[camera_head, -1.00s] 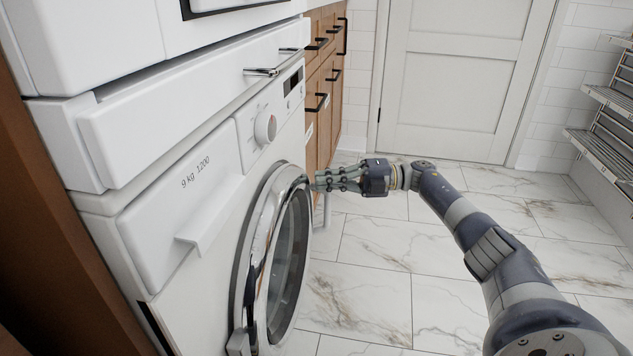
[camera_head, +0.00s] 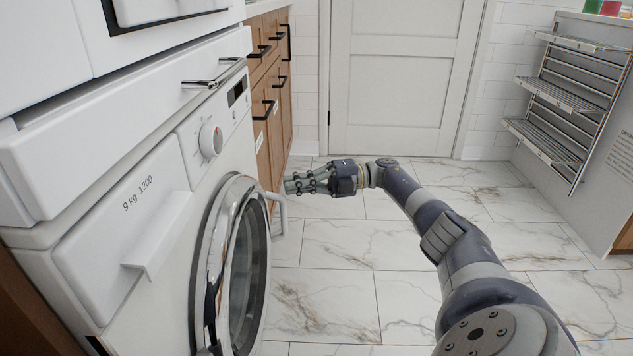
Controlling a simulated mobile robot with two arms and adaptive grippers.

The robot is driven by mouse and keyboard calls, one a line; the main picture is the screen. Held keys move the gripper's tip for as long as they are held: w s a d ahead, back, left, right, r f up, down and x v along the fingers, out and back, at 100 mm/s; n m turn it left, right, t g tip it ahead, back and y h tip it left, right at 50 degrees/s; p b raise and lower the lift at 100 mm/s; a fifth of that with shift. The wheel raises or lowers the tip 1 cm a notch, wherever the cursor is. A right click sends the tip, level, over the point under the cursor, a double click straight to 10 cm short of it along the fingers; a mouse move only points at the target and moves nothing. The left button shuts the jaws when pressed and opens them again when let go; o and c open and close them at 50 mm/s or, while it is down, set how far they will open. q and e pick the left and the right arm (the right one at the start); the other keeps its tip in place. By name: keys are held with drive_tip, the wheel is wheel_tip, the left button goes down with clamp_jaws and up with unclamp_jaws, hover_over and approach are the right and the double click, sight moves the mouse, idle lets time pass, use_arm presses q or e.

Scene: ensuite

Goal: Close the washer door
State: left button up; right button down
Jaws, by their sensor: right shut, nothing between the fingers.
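The white washer (camera_head: 120,245) stands on the left. Its round door (camera_head: 248,280), with a chrome ring and dark glass, stands out a little from the front and looks ajar. How wide the gap is, I cannot tell. My right gripper (camera_head: 288,184) is shut and empty, fingers pointing left, close to the door's far upper edge. Whether it touches the door is unclear. A white curved handle-like part (camera_head: 281,211) shows just below the fingers, beside the door's far edge. My left gripper is not in view.
Wooden drawers (camera_head: 268,110) with black handles stand beyond the washer. A closed white room door (camera_head: 400,75) is at the back. A metal rack (camera_head: 565,100) stands on the right. The marble-tiled floor (camera_head: 330,250) is clear between them.

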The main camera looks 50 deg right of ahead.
drive_tip(key=v, duration=0.7)
drive_tip(key=shift+s+d, duration=0.1)
drive_tip(key=shift+d, duration=0.05)
idle(0.3)
